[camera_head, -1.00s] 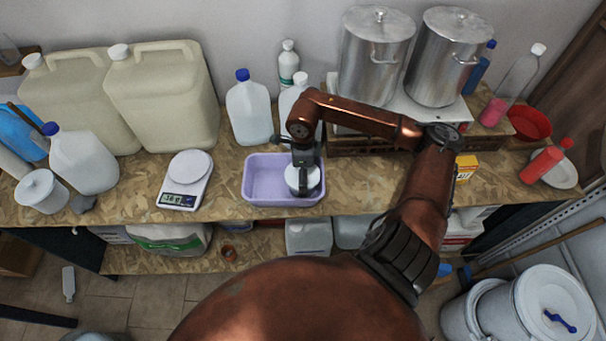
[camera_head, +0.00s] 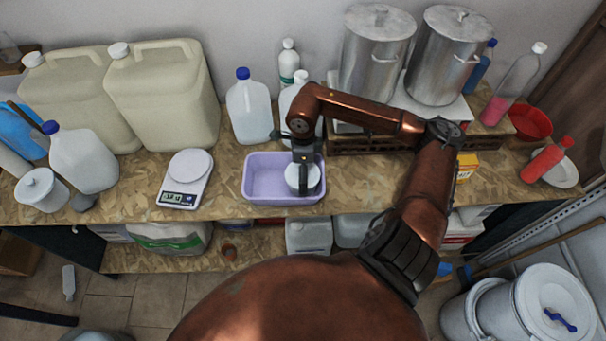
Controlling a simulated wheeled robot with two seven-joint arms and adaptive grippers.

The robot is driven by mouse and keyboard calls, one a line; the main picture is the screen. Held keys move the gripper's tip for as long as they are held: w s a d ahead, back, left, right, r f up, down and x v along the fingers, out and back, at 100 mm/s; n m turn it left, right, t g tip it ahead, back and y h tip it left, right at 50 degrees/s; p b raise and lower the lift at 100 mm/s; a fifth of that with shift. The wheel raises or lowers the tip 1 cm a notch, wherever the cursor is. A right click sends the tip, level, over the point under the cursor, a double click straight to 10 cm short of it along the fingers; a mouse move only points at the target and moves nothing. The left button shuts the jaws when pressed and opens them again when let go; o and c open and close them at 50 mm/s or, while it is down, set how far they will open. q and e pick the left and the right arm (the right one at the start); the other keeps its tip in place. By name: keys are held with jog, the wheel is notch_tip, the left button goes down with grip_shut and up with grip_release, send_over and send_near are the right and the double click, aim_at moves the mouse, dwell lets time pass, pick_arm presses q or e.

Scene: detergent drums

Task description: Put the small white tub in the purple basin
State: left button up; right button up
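The purple basin (camera_head: 256,181) stands on the bench near its front edge. The small white tub (camera_head: 313,180) is at the right end of the basin, within its outline. My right gripper (camera_head: 303,180) is over the tub, pointing down, with a dark finger in front of it. The gripper hides part of the tub. I cannot tell whether the fingers press on it or whether it rests on the basin floor. My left gripper is not in view.
A scale (camera_head: 186,180) stands left of the basin. A water jug (camera_head: 249,108) and white bottles stand behind it. Two steel pots (camera_head: 374,50) are at the back right. A larger lidded white tub (camera_head: 42,190) is at the far left. Bench right of the basin is partly clear.

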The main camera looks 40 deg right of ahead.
notch_tip(320, 180, up, 11)
jog(key=shift+f+b, duration=0.15)
jog(key=shift+b, duration=0.45)
